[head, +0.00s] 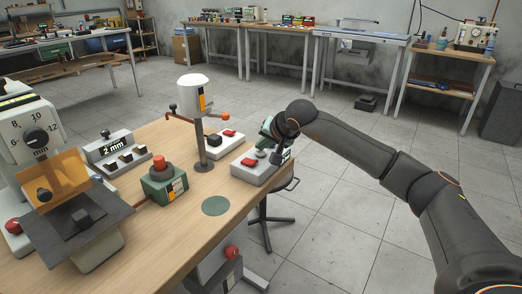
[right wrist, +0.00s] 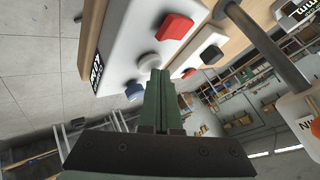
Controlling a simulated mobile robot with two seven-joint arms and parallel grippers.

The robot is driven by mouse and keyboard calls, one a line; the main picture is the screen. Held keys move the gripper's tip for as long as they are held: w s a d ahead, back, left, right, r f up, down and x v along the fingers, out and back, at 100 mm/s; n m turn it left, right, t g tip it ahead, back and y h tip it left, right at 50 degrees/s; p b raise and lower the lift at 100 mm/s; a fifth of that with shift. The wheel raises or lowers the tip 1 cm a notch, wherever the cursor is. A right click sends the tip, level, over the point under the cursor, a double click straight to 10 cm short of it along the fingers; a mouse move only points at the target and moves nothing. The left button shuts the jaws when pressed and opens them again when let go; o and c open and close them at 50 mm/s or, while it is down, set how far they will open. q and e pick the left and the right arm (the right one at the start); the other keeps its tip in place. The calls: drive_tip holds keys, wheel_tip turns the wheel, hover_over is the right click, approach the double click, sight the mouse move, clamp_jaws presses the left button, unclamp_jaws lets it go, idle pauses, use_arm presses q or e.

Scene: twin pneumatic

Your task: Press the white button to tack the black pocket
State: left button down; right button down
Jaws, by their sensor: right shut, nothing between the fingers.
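A pale control box (head: 252,174) sits at the right edge of the wooden table. In the right wrist view it carries a red rocker (right wrist: 174,26), a white button (right wrist: 148,61) and a blue button (right wrist: 134,91). My right gripper (right wrist: 156,76) is shut and empty, its green fingertips right at the white button; I cannot tell if they touch. In the head view the gripper (head: 267,137) is partly hidden by its wrist. A machine with a dial (head: 36,138) stands at the left. A small dark piece, perhaps the black pocket (head: 85,215), lies on its grey plate. My left gripper is not visible.
A second switch box (head: 222,146) stands behind the control box. A post with a white cylinder (head: 194,97), a green box with a red button (head: 163,186) and a "2 mm" box (head: 118,150) share the table. Its front middle is mostly clear, with a flat green disc (head: 216,206).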

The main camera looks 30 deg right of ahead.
sight(262, 153)
drive_tip(key=shift+f, duration=0.3)
drive_tip(key=shift+r, duration=0.15)
drive_tip(key=shift+r+p, duration=0.9)
drive_tip(key=shift+r, duration=0.15)
wheel_tip(262, 153, up, 5)
drive_tip(key=p, duration=0.4)
drive_tip(key=shift+r, duration=0.1)
idle(0.7)
